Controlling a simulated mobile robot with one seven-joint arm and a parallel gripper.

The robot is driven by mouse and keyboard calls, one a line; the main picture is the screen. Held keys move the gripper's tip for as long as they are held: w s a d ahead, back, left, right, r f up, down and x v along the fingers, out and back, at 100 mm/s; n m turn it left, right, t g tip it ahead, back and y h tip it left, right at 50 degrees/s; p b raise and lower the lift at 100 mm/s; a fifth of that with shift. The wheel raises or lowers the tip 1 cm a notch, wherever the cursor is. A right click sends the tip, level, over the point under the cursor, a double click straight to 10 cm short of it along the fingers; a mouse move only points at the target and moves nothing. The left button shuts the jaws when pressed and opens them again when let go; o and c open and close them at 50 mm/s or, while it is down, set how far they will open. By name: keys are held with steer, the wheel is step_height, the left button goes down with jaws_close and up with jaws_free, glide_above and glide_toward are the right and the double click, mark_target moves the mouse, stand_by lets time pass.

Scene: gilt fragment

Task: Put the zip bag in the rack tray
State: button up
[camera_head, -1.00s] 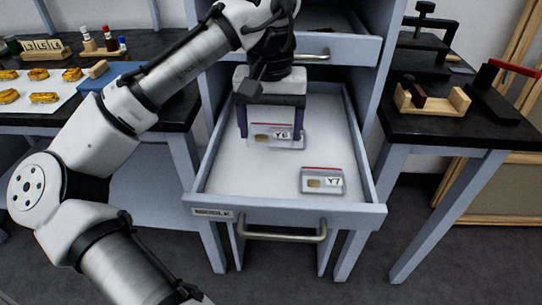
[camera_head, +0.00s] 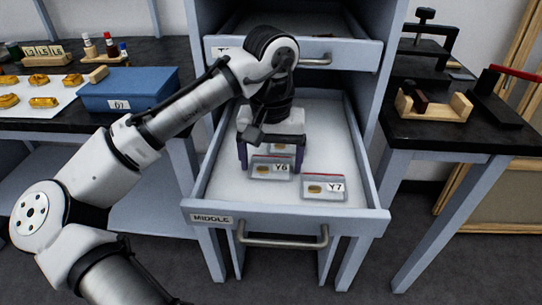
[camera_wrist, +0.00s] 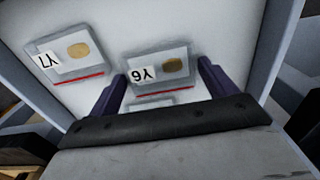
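A clear flat zip bag labelled Y6 (camera_head: 270,167) lies flat in the drawer-like tray marked MIDDLE (camera_head: 222,219). A second bag, Y7 (camera_head: 325,187), lies to its right near the tray's front. Part of a third bag (camera_head: 283,148) shows behind Y6, under my gripper. My gripper (camera_head: 270,157) points down into the tray with its two dark purple fingers spread on either side of Y6. In the wrist view, Y6 (camera_wrist: 160,67) sits between the fingertips, with a narrow gap at the right finger. Y7 (camera_wrist: 70,55) is at the left there.
The upper tray (camera_head: 345,52) overhangs behind my gripper. A blue box (camera_head: 130,90) and yellow pieces (camera_head: 43,102) are on the left bench. A wooden holder (camera_head: 435,108) and clamp-like tools stand on the right bench. The tray's left floor is clear.

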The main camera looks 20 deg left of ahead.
mark_target(271, 164)
steer(key=shift+o, duration=1.2)
steer(key=shift+r, duration=0.15)
step_height(271, 164, up, 12)
steer(key=p, duration=0.2)
steer(key=shift+p, duration=0.3)
